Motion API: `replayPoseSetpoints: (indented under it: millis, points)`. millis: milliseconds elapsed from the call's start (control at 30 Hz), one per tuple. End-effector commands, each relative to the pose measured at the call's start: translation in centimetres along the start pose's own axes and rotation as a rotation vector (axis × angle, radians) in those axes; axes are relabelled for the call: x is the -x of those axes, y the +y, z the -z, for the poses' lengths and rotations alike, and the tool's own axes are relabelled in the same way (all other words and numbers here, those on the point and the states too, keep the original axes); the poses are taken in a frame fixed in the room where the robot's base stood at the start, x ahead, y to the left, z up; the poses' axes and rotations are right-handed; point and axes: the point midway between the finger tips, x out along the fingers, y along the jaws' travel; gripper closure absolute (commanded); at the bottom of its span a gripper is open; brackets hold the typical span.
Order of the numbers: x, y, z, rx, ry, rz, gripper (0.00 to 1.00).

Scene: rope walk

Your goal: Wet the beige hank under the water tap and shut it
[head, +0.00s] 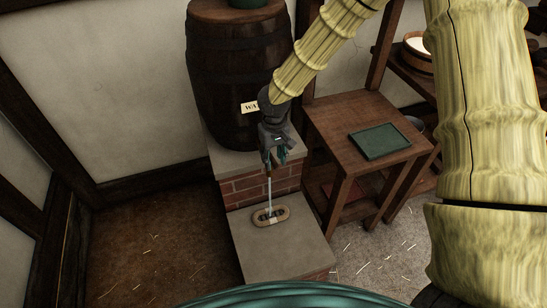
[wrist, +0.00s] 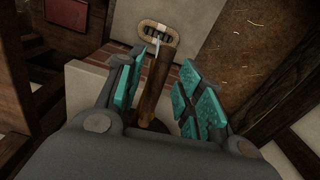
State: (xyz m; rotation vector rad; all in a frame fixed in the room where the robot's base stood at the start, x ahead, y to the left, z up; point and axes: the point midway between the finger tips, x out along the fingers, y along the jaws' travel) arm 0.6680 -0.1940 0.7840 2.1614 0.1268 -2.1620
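The beige hank (head: 256,218) lies as an oval loop on the low stone slab, around a dark slotted patch. It also shows at the top of the wrist view (wrist: 141,28). A thin pale stream of water (head: 268,190) falls from the tap onto the hank. The tap's brown wooden part (wrist: 156,88) stands between my fingers in the wrist view; in the head view my gripper hides most of the tap. My gripper (head: 272,155) is at the front of the barrel, its teal-padded fingers (wrist: 158,95) apart on either side of the wood, with a gap on the right.
The dark barrel (head: 225,70) with a partly hidden label stands on a stone-topped brick plinth (head: 250,188). A wooden stand (head: 335,120) with a green tray (head: 380,141) is to the right. A shelf with a wooden bowl (head: 417,55) is behind. Floor at left is clear.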

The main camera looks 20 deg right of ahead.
Motion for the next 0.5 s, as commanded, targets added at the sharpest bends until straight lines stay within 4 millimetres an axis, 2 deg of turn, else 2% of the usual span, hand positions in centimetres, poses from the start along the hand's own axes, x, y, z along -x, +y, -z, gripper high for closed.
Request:
replayPoseSetpoints:
  millis: [367, 500]
  points:
    - [-0.43, -0.01, -0.01, 0.000, 0.000, 0.000, 0.63]
    - [-0.42, -0.01, -0.01, 0.000, 0.000, 0.000, 0.87]
